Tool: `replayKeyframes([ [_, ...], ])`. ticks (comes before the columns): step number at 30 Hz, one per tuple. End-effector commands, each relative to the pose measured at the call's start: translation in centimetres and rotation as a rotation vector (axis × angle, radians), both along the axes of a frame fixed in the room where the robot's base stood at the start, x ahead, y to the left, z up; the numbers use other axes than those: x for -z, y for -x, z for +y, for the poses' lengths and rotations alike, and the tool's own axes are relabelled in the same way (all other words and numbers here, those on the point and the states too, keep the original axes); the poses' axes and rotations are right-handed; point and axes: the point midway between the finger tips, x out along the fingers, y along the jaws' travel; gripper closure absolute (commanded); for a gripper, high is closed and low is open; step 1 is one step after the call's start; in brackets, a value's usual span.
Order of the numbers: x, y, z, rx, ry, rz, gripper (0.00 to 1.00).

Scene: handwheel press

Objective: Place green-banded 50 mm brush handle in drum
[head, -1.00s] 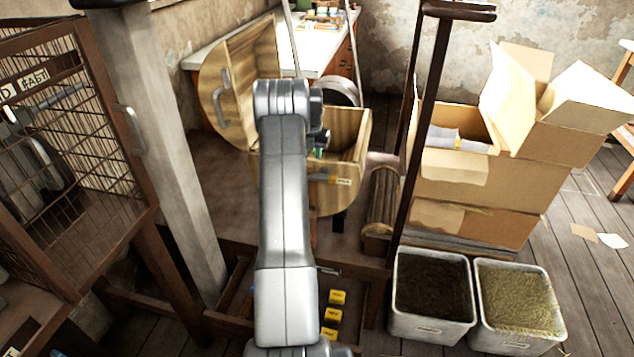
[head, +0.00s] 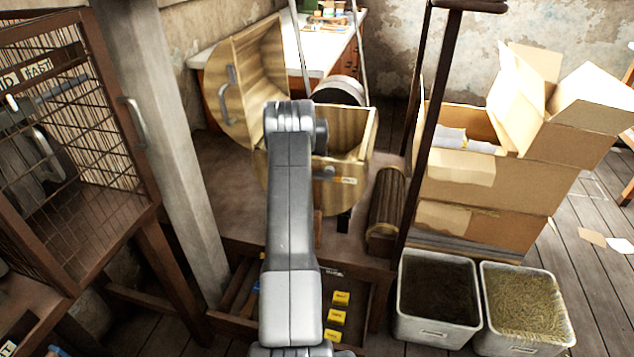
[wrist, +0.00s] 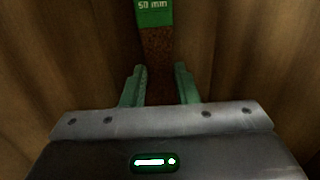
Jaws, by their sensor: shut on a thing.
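The brush handle shows in the wrist view as a dark brown speckled shaft (wrist: 157,52) with a green band (wrist: 153,12) marked 50 mm at the top of the picture. My gripper (wrist: 161,86) is shut on the brown part, one green-tipped finger on each side. Curved wooden walls (wrist: 255,60) surround it in the wrist view, so gripper and handle appear to be inside the drum. The wooden drum (head: 355,172) stands open in the head view, its lid (head: 235,90) swung up to the left. My arm hides the gripper and handle there.
A mesh cage (head: 90,130) and a grey post (head: 175,150) stand left. A dark upright bar (head: 428,120) is right of the drum. Cardboard boxes (head: 500,180) and two bins (head: 437,300) stand further right. Several yellow blocks (head: 336,317) lie in a tray below.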

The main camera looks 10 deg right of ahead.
Motion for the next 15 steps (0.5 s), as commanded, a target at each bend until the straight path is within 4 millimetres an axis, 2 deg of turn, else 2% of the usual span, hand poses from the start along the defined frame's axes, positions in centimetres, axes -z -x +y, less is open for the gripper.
replayKeyframes([
  [4,0.34,0.02,0.0,0.0,0.0,0.001,0.96],
  [5,0.27,0.01,0.0,0.0,0.0,0.001,0.69],
  [8,0.23,0.02,0.01,0.0,0.0,0.001,0.49],
  [15,0.21,0.02,0.0,0.0,0.0,0.001,0.49],
])
